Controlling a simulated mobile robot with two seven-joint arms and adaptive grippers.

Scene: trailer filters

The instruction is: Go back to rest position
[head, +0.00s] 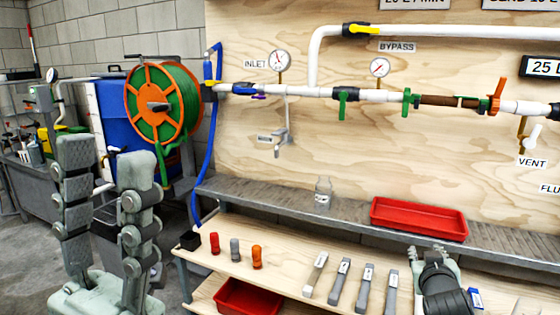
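My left gripper (106,158) is large and close to the camera at the lower left of the head view. Its two grey-green fingers point up with a wide empty gap between them. It stands left of the bench, in front of the blue tank and the hose reel. My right gripper (435,258) is at the lower right, over the front shelf, below the red tray. Its black wrist hides most of it, and I cannot tell how far its fingers are apart or whether they hold anything.
A plywood panel (455,160) carries white piping (420,34) and valves. The grey ledge (270,197) holds a clear bottle (323,193) and a red tray (418,218). Several grey tools (340,281) lie on the shelf left of my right gripper. The hose reel (163,104) stands behind my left gripper.

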